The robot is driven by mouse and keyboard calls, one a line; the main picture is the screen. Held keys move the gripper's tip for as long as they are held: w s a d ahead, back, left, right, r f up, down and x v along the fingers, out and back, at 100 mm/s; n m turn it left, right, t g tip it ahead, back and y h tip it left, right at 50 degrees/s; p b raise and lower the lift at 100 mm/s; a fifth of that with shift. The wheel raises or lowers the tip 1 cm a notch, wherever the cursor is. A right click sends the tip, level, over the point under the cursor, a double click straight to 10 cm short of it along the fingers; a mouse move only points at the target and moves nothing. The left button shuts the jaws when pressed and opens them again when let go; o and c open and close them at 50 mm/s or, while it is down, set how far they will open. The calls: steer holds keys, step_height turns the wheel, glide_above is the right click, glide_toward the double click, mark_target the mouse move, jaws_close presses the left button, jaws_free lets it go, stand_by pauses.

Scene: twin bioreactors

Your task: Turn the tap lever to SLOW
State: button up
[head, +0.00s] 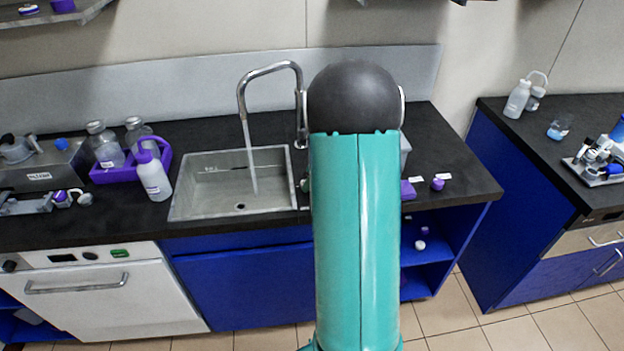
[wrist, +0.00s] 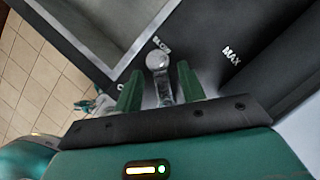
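The tap lever (wrist: 158,62), silver with a round end, shows in the wrist view. Its round end lies just beside the SLOW label (wrist: 161,43). My gripper (wrist: 158,84) is open, with one green finger on each side of the lever; a gap shows on the left, and contact on the right is unclear. The MAX label (wrist: 231,56) lies to the right. Another label is mostly hidden by the left finger. In the head view, the tap (head: 270,70) arches over the sink (head: 232,205) and a stream of water runs down. My arm hides the lever and gripper there.
Left of the sink stand a wash bottle (head: 153,176) and a purple tray (head: 104,176) with glass bottles. A purple cap (head: 438,184) lies on the counter to the right. A second bench (head: 540,150) stands further right, across a floor gap.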

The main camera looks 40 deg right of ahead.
steer(key=v, duration=1.3)
steer(key=shift+r, duration=0.35)
steer(key=shift+s, duration=0.15)
